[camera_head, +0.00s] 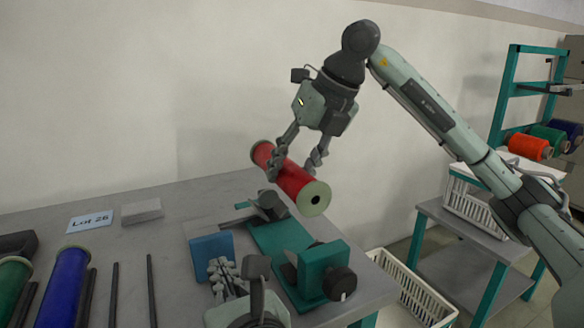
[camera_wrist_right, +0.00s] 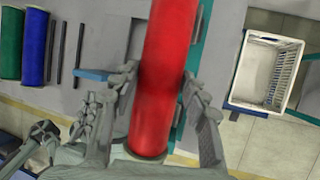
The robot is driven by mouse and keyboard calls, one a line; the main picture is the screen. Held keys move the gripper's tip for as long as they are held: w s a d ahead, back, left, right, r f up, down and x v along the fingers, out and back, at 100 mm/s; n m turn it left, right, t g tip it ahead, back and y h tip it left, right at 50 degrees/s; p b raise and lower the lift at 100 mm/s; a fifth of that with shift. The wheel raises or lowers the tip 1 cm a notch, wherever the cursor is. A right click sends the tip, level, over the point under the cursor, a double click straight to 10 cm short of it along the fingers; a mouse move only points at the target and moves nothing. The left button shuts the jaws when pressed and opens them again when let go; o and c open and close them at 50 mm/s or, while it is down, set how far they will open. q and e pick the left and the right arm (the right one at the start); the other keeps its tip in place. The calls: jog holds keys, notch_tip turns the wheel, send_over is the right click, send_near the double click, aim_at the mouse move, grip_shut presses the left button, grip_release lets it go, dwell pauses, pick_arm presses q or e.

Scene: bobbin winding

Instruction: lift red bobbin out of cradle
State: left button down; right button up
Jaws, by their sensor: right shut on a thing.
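The red bobbin (camera_head: 290,179) is held in the air above the green cradle (camera_head: 272,238), clear of it, with its holed end cap facing me. My right gripper (camera_head: 296,172) comes from above and is shut across the middle of the bobbin. In the right wrist view the red bobbin (camera_wrist_right: 165,70) lies between the two fingers of the right gripper (camera_wrist_right: 163,95). My left gripper (camera_head: 240,272) is low in front of the cradle, fingers apart, with nothing seen between them. It also shows in the right wrist view (camera_wrist_right: 65,125).
Blue (camera_head: 62,290) and green (camera_head: 12,285) bobbins lie at the left among dark rods. A blue block (camera_head: 211,252) stands left of the cradle. A LOT 26 card (camera_head: 90,222) and grey block (camera_head: 142,211) lie behind. A white basket (camera_head: 412,290) is beyond the table's right edge.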

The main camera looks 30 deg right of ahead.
pick_arm(q)
jog(key=shift+s, duration=0.1)
jog(key=s, duration=0.2)
jog(key=s+r, duration=0.1)
jog(key=s, duration=0.4)
jog(key=shift+a+r, duration=0.2)
jog(key=shift+r, duration=0.05)
